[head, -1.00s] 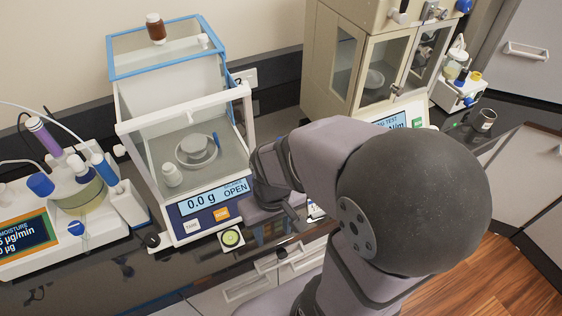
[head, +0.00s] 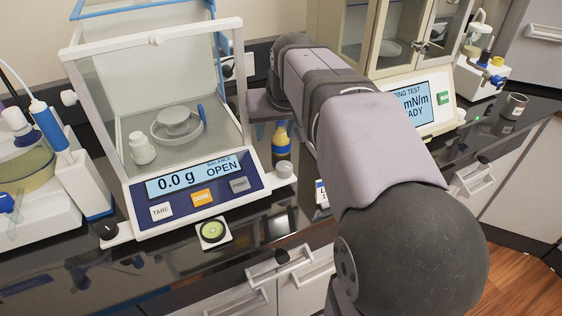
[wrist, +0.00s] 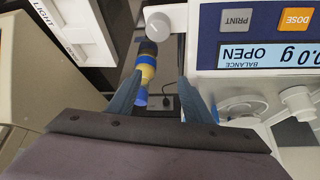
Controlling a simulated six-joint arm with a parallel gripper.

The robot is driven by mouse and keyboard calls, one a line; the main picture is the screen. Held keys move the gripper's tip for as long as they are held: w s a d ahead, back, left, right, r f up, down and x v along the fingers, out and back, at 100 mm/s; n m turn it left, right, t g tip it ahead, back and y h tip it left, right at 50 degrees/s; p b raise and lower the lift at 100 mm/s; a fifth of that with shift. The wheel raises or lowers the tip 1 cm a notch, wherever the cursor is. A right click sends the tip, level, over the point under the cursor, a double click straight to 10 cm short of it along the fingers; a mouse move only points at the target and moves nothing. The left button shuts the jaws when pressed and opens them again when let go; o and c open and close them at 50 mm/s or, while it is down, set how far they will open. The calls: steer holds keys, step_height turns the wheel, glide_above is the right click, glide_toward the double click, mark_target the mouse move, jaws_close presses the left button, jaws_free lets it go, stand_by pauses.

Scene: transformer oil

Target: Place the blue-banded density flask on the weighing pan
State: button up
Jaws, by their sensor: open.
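The flask (head: 281,143), yellow with blue bands, stands upright on the dark bench at the balance's right side. It also shows in the wrist view (wrist: 146,74), between my fingers and nearer the left one. My gripper (wrist: 160,77) is open, with its blue fingers apart on either side of the flask; I see no clear contact. In the head view, my arm hides most of the gripper. The round grey weighing pan (head: 160,134) sits inside the balance's glass case, with a smaller grey disc at its centre. The balance display (head: 195,178) reads 0.0 g and OPEN.
A white stoppered bottle (head: 141,150) stands inside the case left of the pan. A pale round knob (head: 283,169) stands close in front of the flask. The tensiometer (head: 425,105) is at right, the moisture instrument (head: 50,180) at left. The case's side walls border the pan.

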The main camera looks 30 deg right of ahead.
mark_target(281, 123)
steer(key=w+d+t+b, duration=0.1)
steer(key=b, duration=0.3)
steer(key=w+d+t+b, duration=0.1)
steer(key=b, duration=0.3)
steer(key=shift+w+d+f+h, duration=0.25)
steer(key=shift+w+f+h, duration=0.05)
steer(key=shift+h, duration=0.1)
steer(key=b, duration=0.3)
steer(key=shift+w+d+r+t, duration=0.25)
steer(key=shift+d+r+t, duration=0.05)
steer(key=shift+d+r+b+x, duration=0.15)
steer(key=shift+b+x, duration=0.2)
steer(key=shift+x, duration=0.8)
steer(key=shift+d+b+x, duration=0.2)
steer(key=shift+b+x, duration=0.15)
steer(key=shift+x, duration=0.8)
steer(key=shift+d+r+b+x, duration=0.15)
steer(key=shift+b+x, duration=0.2)
steer(key=shift+x, duration=0.8)
steer(key=shift+w, duration=0.15)
jaws_close()
